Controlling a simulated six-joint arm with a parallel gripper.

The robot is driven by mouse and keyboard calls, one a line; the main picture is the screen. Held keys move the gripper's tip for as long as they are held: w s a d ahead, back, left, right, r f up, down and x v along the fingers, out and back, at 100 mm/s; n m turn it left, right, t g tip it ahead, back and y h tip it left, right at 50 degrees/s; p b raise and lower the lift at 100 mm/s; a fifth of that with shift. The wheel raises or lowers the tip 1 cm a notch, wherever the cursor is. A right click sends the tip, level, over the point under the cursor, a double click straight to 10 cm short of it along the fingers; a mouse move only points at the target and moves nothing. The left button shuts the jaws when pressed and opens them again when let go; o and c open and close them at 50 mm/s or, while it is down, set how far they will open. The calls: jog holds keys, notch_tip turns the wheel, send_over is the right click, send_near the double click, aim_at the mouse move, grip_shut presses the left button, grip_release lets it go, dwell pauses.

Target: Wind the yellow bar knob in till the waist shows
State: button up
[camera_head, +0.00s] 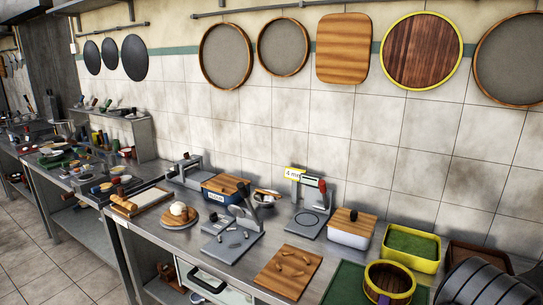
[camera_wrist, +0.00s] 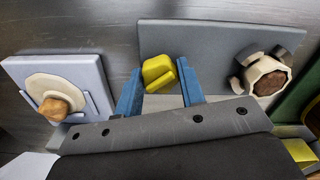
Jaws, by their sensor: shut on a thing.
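The yellow bar knob (camera_wrist: 158,72) sits at the left part of a grey plate (camera_wrist: 215,38) in the wrist view. It has a raised bar across its face. My gripper (camera_wrist: 160,82) has its two blue fingers on either side of the knob, shut on it. The knob's underside and any waist are hidden from this angle. I cannot make out my gripper or this knob in the head view.
A cream knob with a brown centre (camera_wrist: 266,78) stands on the same plate, right of my fingers. A pale block with a round tan-centred knob (camera_wrist: 58,98) lies to the left. The head view shows a crowded steel bench with a yellow-rimmed green tray (camera_head: 411,246) and a wooden board (camera_head: 288,270).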

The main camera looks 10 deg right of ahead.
jog(key=m, duration=0.4)
jog(key=shift+f, duration=0.1)
jog(key=m, duration=0.3)
jog(key=shift+m, duration=0.3)
jog(key=shift+a+f, duration=0.1)
jog(key=shift+f, duration=0.05)
dwell(0.7)
jog(key=o, duration=1)
jog(key=n, duration=0.2)
jog(key=shift+n, duration=0.4)
jog(key=n, duration=0.3)
jog(key=shift+r, duration=0.2)
